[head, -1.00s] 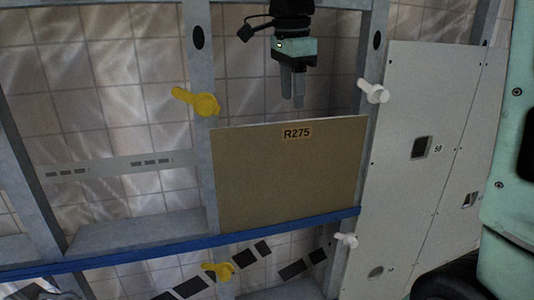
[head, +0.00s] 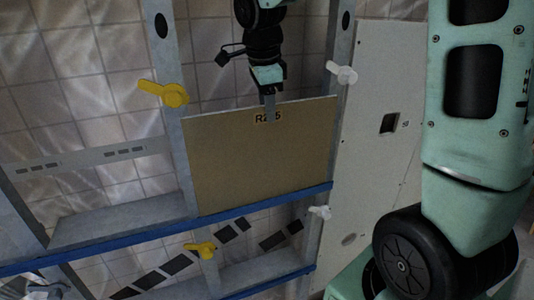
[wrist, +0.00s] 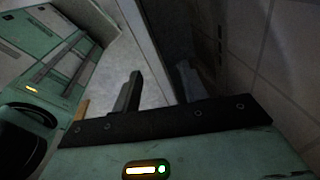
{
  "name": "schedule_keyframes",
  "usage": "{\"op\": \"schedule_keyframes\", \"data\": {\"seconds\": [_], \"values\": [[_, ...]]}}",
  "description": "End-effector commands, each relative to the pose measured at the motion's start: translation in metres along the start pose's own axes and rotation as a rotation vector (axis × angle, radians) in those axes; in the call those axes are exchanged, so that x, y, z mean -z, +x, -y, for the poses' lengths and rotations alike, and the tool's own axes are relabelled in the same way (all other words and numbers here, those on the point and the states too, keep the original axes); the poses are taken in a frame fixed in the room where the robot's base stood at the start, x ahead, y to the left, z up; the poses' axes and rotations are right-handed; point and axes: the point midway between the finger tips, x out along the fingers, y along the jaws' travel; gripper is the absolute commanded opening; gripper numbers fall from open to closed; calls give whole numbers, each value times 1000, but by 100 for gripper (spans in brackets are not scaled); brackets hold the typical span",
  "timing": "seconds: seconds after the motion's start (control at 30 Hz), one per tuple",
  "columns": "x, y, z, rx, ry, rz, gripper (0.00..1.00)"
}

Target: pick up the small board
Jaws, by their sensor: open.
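The small board (head: 245,165) is a tan rectangular panel with the label R275 near its top edge. It stands upright on a blue rail, between two grey uprights. My gripper (head: 269,112) points down at the board's top edge, right of its middle. One finger shows in front of the board and covers part of the label. The other finger is hidden in the head view, perhaps behind the board. The jaws are open.
A yellow clamp (head: 165,94) and a white clamp (head: 342,73) sit on the uprights near the board's upper corners. Another yellow clamp (head: 200,249) and white clamp (head: 320,212) are below. The blue rail (head: 130,240) runs under the board. A pale panel (head: 375,120) stands at right.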

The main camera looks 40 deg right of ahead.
Motion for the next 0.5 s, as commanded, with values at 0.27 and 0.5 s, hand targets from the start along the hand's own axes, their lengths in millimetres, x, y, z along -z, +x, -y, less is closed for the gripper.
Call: {"op": "schedule_keyframes", "data": {"seconds": [0.27, 0.5], "values": [[0, 16, 0, 1, 1, 0, 43], [0, 16, 0, 1, 0, 0, 10]]}}
